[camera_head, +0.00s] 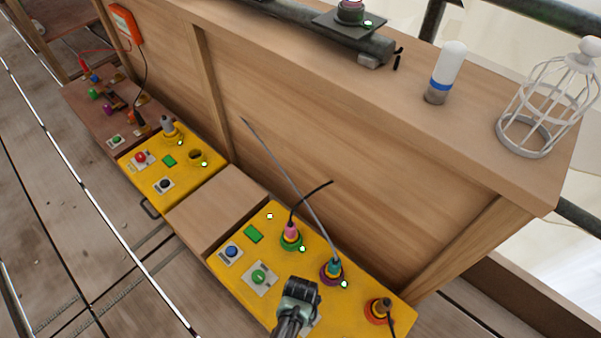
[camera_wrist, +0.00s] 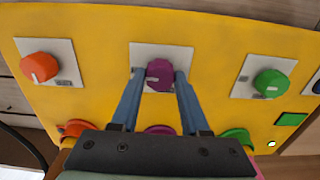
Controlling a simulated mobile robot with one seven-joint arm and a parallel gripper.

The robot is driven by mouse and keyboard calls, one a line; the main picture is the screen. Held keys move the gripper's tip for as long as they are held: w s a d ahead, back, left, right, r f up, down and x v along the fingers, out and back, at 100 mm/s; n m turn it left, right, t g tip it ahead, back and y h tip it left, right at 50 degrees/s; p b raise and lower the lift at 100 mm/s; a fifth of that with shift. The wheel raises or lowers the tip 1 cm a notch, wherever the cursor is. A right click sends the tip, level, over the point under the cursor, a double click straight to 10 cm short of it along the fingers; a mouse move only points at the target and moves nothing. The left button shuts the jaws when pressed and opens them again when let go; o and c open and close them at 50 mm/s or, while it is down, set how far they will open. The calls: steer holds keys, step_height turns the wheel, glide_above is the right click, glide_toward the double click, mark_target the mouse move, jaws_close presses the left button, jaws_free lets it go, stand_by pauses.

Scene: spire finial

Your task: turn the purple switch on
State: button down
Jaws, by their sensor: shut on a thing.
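The purple switch (camera_wrist: 159,75) is a faceted knob on a white plate (camera_wrist: 176,52) on the yellow panel (camera_wrist: 100,45). It sits between the two blue fingers of my gripper (camera_wrist: 160,76) in the wrist view, and the fingers are shut on its sides. In the head view my gripper (camera_head: 299,290) is over the front of the yellow panel (camera_head: 350,297) and hides the purple switch.
An orange knob (camera_wrist: 40,67) and a green knob (camera_wrist: 270,83) flank the purple one. Behind are sockets with plugged cables, including a pink plug (camera_head: 291,231) and a teal plug (camera_head: 333,266). A wooden wall (camera_head: 320,150) rises behind the panel.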

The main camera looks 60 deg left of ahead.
stand_by(0.3)
steer(key=shift+c, duration=2)
jaws_free()
step_height(320, 180, up, 13)
steer(key=p, duration=0.6)
steer(key=shift+p, duration=0.4)
